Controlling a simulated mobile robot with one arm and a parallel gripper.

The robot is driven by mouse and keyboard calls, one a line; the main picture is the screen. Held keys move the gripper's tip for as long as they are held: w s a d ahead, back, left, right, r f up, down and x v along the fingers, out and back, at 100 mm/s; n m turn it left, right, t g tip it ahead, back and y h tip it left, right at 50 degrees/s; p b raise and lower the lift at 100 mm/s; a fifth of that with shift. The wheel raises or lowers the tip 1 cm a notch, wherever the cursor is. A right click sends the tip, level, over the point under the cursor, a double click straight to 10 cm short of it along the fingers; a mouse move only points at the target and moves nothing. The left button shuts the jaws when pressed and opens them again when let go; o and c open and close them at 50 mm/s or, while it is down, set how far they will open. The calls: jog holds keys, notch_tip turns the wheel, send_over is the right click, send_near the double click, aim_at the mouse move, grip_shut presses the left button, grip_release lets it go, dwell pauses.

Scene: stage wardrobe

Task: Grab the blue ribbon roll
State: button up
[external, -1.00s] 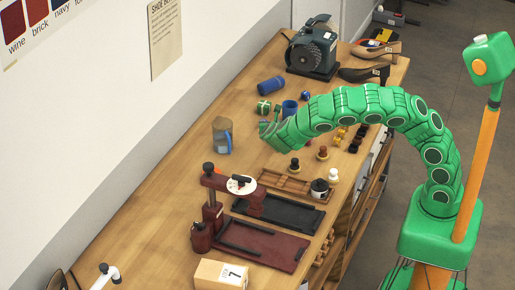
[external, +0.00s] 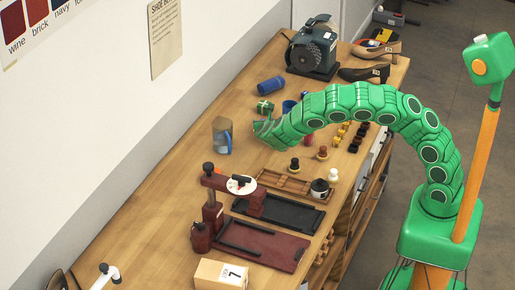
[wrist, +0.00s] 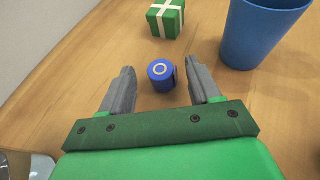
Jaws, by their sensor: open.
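A small blue ribbon roll (wrist: 160,70) with a pale ring on its top stands upright on the wooden bench in the wrist view. It is between the tips of my gripper's two grey fingers (wrist: 160,82), with a gap on each side, wider on the left. My gripper (external: 260,128) is open and empty, low over the bench in the external view. I cannot make out the roll in the external view, where my gripper seems to cover it.
A green box with white ribbon (wrist: 166,18) is just beyond the roll. A large blue cup (wrist: 258,32) stands close to the right finger. A mug-like container (external: 222,135) stands left of my gripper. A blue cylinder (external: 271,86) lies farther back. Bench left of these is clear.

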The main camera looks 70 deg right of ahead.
jog(key=shift+d, duration=0.15)
jog(key=c, duration=1.1)
jog(key=shift+w+r, duration=0.1)
jog(key=shift+r, duration=0.4)
notch_tip(320, 180, up, 2)
jog(key=shift+r, duration=0.25)
jog(key=s+a+r, duration=0.2)
jog(key=s+r, duration=0.7)
jog(key=s, duration=0.4)
jog(key=shift+s+a+r, duration=0.2)
jog(key=shift+s+a, duration=0.05)
jog(key=shift+s, duration=0.15)
